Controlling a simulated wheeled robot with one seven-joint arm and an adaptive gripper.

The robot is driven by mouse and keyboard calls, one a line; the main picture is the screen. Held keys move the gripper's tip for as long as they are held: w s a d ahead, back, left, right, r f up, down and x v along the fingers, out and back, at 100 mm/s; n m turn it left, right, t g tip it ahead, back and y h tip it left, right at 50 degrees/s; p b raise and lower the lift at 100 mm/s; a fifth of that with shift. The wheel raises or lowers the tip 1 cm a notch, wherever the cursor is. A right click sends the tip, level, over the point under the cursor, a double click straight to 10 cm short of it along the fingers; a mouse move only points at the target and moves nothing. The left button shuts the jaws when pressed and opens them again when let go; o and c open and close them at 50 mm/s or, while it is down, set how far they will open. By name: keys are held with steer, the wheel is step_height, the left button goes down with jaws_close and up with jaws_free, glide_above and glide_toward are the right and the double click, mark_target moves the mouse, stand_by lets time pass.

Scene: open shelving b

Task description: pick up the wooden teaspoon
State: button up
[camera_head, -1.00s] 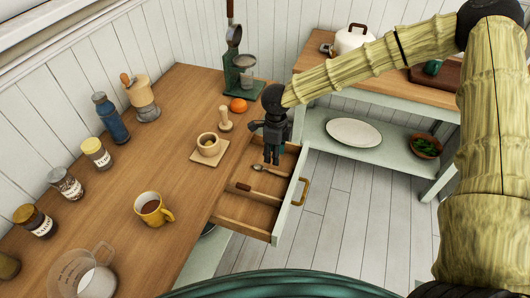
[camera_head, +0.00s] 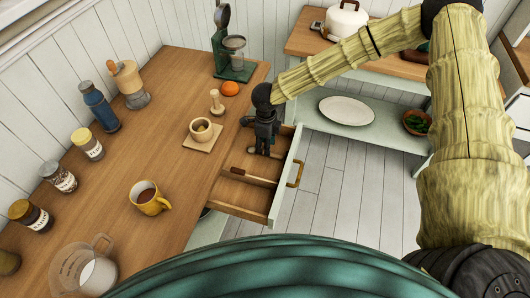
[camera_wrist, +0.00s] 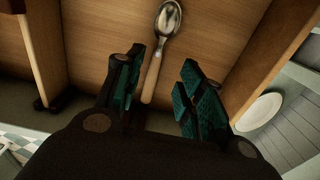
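The teaspoon has a shiny metal bowl (camera_wrist: 169,18) and a pale wooden handle (camera_wrist: 152,78). It lies on the floor of the open drawer (camera_head: 238,194). My gripper (camera_head: 264,152) is over the far part of the drawer. In the wrist view my gripper (camera_wrist: 163,85) is open, with one finger on either side of the handle and the left finger nearer to it. Whether the fingers are level with the handle is hard to tell. In the head view my gripper hides the spoon.
A long wooden piece with a dark red part (camera_head: 256,179) crosses the drawer, left of the spoon in the wrist view. The drawer front with its handle (camera_head: 296,174) is close on the right.

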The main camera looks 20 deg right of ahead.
steer(key=shift+s+f, duration=0.55)
steer(key=shift+f, duration=0.05)
steer(key=shift+w+f+p, duration=0.15)
steer(key=shift+f+p, duration=0.05)
steer(key=shift+f, duration=0.35)
steer(key=shift+w+f+p, duration=0.15)
steer(key=shift+f+p, duration=0.05)
steer(key=shift+f, duration=0.35)
steer(key=shift+s+r, duration=0.1)
steer(key=shift+s, duration=0.05)
jaws_close()
